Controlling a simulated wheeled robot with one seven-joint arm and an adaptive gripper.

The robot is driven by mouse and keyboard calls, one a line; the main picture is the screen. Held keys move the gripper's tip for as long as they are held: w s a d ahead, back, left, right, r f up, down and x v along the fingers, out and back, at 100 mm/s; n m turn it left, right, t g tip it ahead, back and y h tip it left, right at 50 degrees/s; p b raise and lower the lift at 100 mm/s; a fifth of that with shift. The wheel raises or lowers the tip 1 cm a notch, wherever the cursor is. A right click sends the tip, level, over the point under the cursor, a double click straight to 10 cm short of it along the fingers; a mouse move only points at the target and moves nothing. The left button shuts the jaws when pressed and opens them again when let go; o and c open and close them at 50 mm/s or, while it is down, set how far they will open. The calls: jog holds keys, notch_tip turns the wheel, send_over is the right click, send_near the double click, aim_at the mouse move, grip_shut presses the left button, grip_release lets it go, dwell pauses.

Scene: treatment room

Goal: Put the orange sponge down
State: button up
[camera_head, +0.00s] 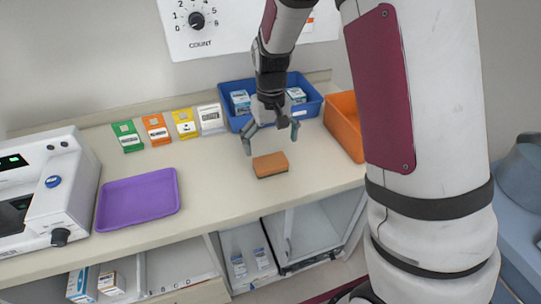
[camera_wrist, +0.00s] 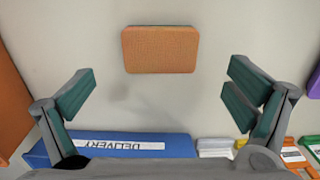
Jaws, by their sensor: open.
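The orange sponge (camera_head: 270,164) lies flat on the beige counter, with a darker underside along its front edge. It also shows in the wrist view (camera_wrist: 160,49), top centre, lying flat and apart from the fingers. My gripper (camera_head: 271,143) is open and empty, just behind and above the sponge in the head view. In the wrist view its two green-padded fingers (camera_wrist: 160,100) are spread wide, with bare counter between them.
A blue bin (camera_head: 240,122) labelled DELIVERY holds small boxes behind my gripper. An orange bin (camera_head: 343,125) stands to the right. A purple tray (camera_head: 138,199) and a white machine (camera_head: 45,185) are at left. Several coloured cards line the back. The counter around the sponge is clear.

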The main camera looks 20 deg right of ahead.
aim_at(271, 161)
jog(key=s+r+t, duration=0.1)
jog(key=s+r, duration=0.5)
jog(key=r, duration=0.3)
jog(key=s+r+t, duration=0.1)
jog(key=s+r, duration=0.5)
jog(key=r, duration=0.2)
jog(key=s+r+t, duration=0.2)
jog(key=s, duration=1.1)
jog(key=shift+s+d+r+t, duration=0.15)
jog(key=shift+s+r+t, duration=0.1)
jog(key=shift+r+t, duration=0.15)
